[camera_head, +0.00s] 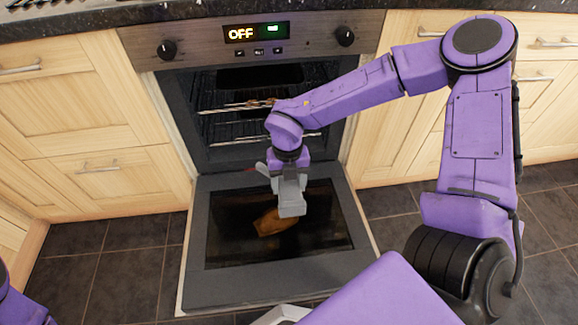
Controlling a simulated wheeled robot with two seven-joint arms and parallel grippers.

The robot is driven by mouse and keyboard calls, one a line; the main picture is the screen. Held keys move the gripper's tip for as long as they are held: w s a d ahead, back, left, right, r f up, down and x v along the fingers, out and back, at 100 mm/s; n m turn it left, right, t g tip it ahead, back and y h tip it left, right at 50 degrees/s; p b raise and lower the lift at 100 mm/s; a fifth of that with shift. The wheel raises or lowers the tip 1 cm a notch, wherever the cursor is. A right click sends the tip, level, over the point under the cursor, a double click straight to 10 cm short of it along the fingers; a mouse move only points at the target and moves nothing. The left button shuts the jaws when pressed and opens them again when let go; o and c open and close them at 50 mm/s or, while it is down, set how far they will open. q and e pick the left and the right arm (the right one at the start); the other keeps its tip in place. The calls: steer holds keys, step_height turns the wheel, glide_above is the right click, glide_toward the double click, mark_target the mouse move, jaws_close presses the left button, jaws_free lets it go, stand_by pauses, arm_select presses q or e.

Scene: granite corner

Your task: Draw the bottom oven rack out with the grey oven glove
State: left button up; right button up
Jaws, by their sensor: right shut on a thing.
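My right gripper (289,168) is above the lowered oven door, in front of the oven opening. It is shut on the grey oven glove (291,200), a pale grey shape with a thumb-like part sticking out to its left. My gripper's fingers are hard to make out against it. The bottom oven rack (232,141) is inside the dark cavity, behind my right wrist, which hides part of it. The glove is apart from the rack, in front of it and lower in the picture. My left gripper is out of view.
The oven door (222,290) is folded down, with a brown shape (274,222) on its glass that may be an object or a reflection. An upper rack (232,107) is above the bottom one. Wooden cabinets (100,178) flank the oven. Tiled floor (125,275) is clear at left.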

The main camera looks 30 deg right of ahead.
steer(key=w+d+f+b, duration=0.1)
steer(key=w+d, duration=0.1)
steer(key=w, duration=0.2)
steer(key=w+d+b, duration=0.2)
steer(key=w, duration=0.2)
steer(key=w+d+f+b, duration=0.1)
steer(key=w+d, duration=0.1)
steer(key=w, duration=0.3)
steer(key=shift+d+f+b, duration=0.15)
steer(key=shift+f+b, duration=0.15)
steer(key=shift+b, duration=0.05)
steer(key=shift+w+d+f+b, duration=0.15)
steer(key=shift+w+f+b, duration=0.25)
steer(key=shift+f+b, duration=0.3)
steer(key=shift+w+d+f, duration=0.1)
steer(key=shift+f, duration=0.55)
steer(key=s, duration=0.1)
steer(key=s+a+p, duration=0.1)
steer(key=s, duration=0.1)
steer(key=s+a, duration=0.1)
steer(key=shift+s+a+r+p, duration=0.1)
steer(key=shift+s+a+p, duration=0.05)
steer(key=shift+s+p, duration=0.2)
steer(key=shift+s+a, duration=0.2)
steer(key=shift+s, duration=0.15)
